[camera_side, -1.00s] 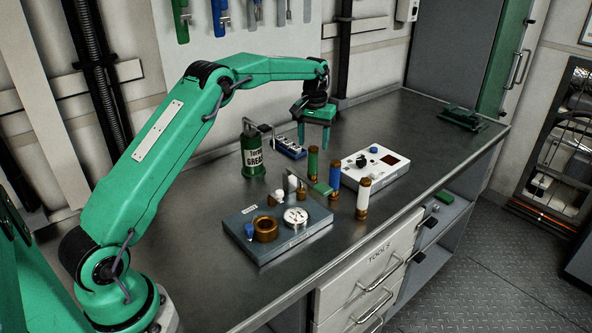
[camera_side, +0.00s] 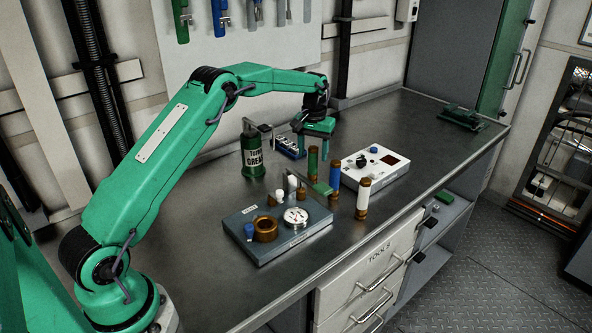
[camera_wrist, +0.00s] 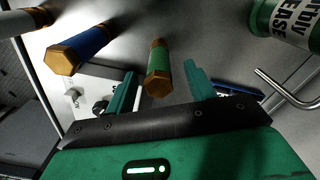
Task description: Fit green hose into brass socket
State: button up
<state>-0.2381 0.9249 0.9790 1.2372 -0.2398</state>
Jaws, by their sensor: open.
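The green hose (camera_side: 312,162) stands upright on the bench with brass ends, behind the blue hose. It also shows in the wrist view (camera_wrist: 158,66), between the two fingers in the picture. The brass socket (camera_side: 265,228) is a round open ring on the blue-grey block (camera_side: 285,243) at the front of the bench. My gripper (camera_side: 315,145) is open and empty, close above and behind the green hose; its fingers also show in the wrist view (camera_wrist: 160,90). I cannot tell from the pictures whether a finger touches the hose.
A blue hose (camera_side: 335,177) and a white hose (camera_side: 363,198) stand near the green one. A green grease can (camera_side: 252,157) stands to the left. A white control box (camera_side: 376,167) lies to the right.

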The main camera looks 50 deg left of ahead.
aim_at(313, 162)
jog(key=shift+f, duration=2.2)
jog(key=shift+r, duration=0.1)
grip_shut()
jog(key=shift+r, duration=5)
